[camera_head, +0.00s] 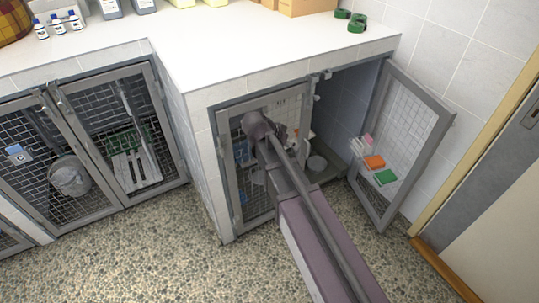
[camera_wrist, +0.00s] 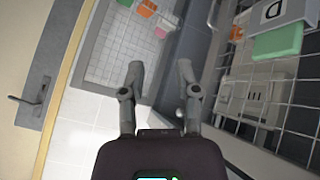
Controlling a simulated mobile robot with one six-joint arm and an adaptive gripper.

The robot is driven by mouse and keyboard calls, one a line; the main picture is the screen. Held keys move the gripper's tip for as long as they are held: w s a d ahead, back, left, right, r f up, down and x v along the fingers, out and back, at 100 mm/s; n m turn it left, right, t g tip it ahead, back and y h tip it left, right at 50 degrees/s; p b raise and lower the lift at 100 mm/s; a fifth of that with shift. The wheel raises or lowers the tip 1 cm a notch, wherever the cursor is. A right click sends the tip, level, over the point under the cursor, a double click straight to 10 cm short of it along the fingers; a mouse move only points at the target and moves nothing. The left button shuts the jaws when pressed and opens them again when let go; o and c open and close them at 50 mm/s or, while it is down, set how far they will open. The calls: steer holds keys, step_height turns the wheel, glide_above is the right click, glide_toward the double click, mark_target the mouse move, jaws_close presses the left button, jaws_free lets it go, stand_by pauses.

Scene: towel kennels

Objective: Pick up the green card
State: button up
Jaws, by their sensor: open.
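The green card (camera_head: 385,177) is on the inner side of the open mesh door at the right, low down, below an orange card (camera_head: 374,161). In the wrist view a green patch at the top edge, likely the same green card (camera_wrist: 124,2), is cut off by the frame. My gripper (camera_wrist: 160,67) is open with nothing between its fingers.
The open mesh door (camera_head: 411,130) stands out at the right, near a wall and door frame. A closed mesh door (camera_head: 230,185) is beside my arm. A green block (camera_wrist: 278,42) and a white "D" sign (camera_wrist: 285,10) show at the right of the wrist view. The speckled floor is clear.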

steer(key=w+a+f+m+t+h+b, duration=0.1)
steer(key=a+b, duration=0.5)
steer(key=a, duration=0.9)
steer(key=w+f+m+t, duration=0.1)
steer(key=w+m+t, duration=0.1)
steer(key=t, duration=0.1)
steer(key=shift+a+f+t+h, duration=0.2)
steer(key=shift+t+h, duration=0.1)
steer(key=shift+t, duration=0.1)
steer(key=shift+w, duration=0.15)
steer(key=b+x, duration=0.4)
steer(key=x, duration=0.4)
steer(key=shift+d, duration=0.15)
steer(key=shift+w, duration=0.1)
